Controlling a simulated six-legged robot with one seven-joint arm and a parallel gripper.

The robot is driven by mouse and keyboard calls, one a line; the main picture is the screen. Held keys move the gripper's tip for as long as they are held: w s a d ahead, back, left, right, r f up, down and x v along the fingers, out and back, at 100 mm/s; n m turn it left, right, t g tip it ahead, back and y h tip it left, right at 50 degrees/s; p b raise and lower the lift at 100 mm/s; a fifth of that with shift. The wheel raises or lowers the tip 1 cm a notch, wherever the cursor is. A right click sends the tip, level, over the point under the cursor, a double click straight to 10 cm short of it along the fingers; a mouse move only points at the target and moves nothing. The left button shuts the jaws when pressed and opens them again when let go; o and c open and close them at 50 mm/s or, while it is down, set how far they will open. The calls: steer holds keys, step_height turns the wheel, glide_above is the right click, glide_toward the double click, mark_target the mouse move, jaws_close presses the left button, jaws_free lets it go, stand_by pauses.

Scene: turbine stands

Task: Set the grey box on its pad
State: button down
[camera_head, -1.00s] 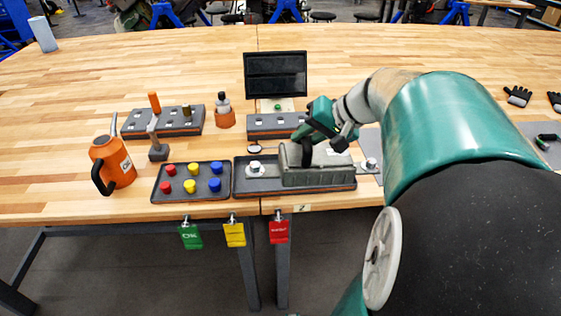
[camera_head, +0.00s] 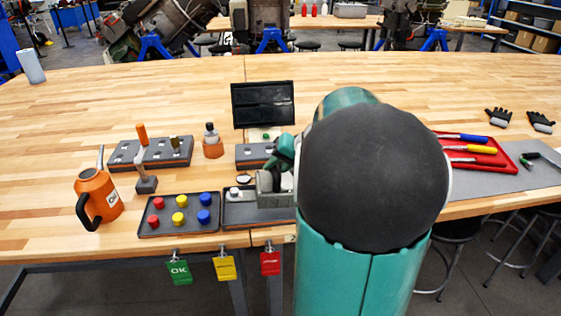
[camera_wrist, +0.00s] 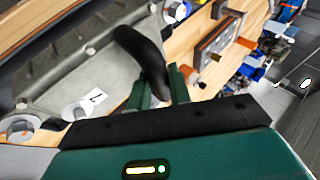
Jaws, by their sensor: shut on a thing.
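The grey box (camera_head: 268,190) is at the right part of a dark tray (camera_head: 240,216) near the table's front edge, partly hidden behind my arm. Whether it rests on the tray or hangs just above it I cannot tell. In the wrist view the ribbed grey box (camera_wrist: 65,55) fills the left side, with a black arched handle (camera_wrist: 140,50). My gripper (camera_wrist: 158,88) has its green fingers closed about the handle's near end. It also shows in the head view (camera_head: 284,152), above the box. I cannot pick out a separate pad.
A tray of red, yellow and blue knobs (camera_head: 180,228) is left of the dark tray. An orange can (camera_head: 96,196) stands farther left. A black screen (camera_head: 263,104) stands behind. A red tray of screwdrivers (camera_head: 508,160) is at right. Bare table lies behind the screen.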

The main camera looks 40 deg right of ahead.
mark_target(272, 178)
steer(key=shift+w+d+f, duration=0.2)
steer(key=shift+w+f, duration=1.15)
steer(key=shift+f, duration=1.6)
steer(key=c, duration=1.3)
jaws_free()
steer(key=shift+s, duration=0.1)
